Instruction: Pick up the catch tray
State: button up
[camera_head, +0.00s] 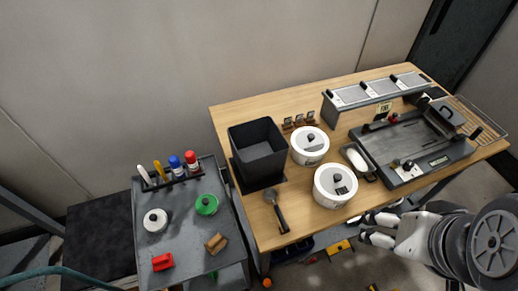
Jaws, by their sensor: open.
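No object is plainly marked as the catch tray, and I cannot tell which one it is. A small dark tray (371,177) with a rounded white piece in it lies on the wooden table, between two white lidded pots and a large grey machine. A square black bin (258,150) stands at the table's left side on a flat dark base. My gripper (364,229) is at the lower right, its two pale fingers apart and empty. In the picture it is below the table's front edge, with the floor behind it.
The wooden table (240,107) carries white pots (309,146) (335,187), a black-handled scoop (280,215), the grey machine (415,138), and a raised shelf (377,92). Bare wood shows along the front left.

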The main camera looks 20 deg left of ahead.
aim_at(362, 166)
jog(key=i+l+u, duration=0.75)
jog(key=l, duration=0.35)
jog(key=i+j, duration=0.05)
jog(key=i, duration=0.05)
